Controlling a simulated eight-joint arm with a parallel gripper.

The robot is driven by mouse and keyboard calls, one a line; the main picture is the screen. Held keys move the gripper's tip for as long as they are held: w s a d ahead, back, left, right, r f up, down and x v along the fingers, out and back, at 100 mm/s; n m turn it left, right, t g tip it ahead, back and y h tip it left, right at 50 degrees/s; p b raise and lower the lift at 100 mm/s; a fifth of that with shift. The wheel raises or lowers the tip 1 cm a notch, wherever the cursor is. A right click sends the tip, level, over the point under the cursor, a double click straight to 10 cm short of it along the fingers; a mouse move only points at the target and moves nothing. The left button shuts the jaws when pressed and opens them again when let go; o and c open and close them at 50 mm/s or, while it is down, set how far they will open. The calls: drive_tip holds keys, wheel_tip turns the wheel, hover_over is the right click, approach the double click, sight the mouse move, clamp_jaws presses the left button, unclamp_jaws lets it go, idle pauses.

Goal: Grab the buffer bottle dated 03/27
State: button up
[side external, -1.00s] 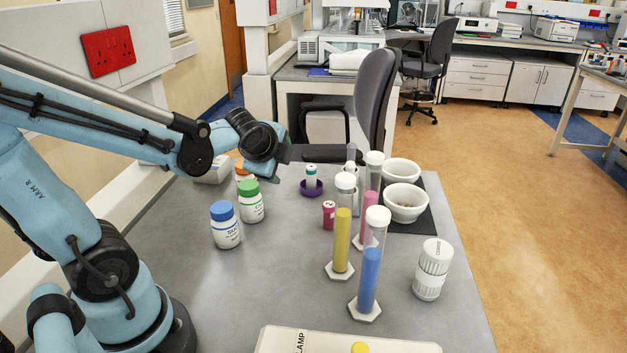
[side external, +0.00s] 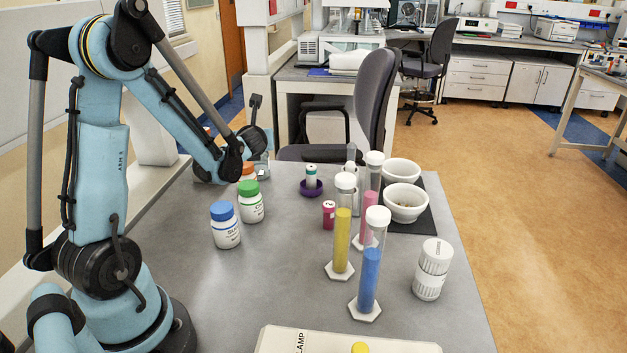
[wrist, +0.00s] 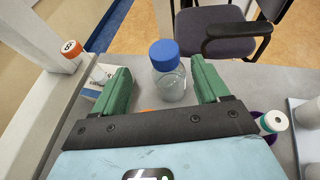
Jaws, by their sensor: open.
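In the wrist view a clear bottle with a blue cap (wrist: 166,72) stands upright ahead of my gripper (wrist: 160,66), centred between its two green fingers. The fingers are open, with a gap on each side of the bottle. I cannot read a date on it. In the side view my gripper is at the far left of the table, partly hidden behind my wrist. White bottles with a blue cap (side external: 226,228), a green cap (side external: 251,205) and an orange cap (side external: 247,172) stand nearer the camera; no date is legible on them.
A purple holder with a small teal-and-white item (side external: 311,180) stands right of my gripper. Tall tubes with yellow (side external: 341,240), pink and blue (side external: 369,278) contents stand mid-table. White bowls (side external: 405,203) sit behind them. A chair (side external: 372,105) is beyond the table edge.

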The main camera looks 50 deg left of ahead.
drive_tip(key=shift+w+x, duration=0.15)
drive_tip(key=shift+x, duration=1.6)
drive_tip(key=shift+w+x, duration=0.1)
drive_tip(key=shift+x, duration=1.7)
drive_tip(key=shift+d+r, duration=0.1)
clamp_jaws()
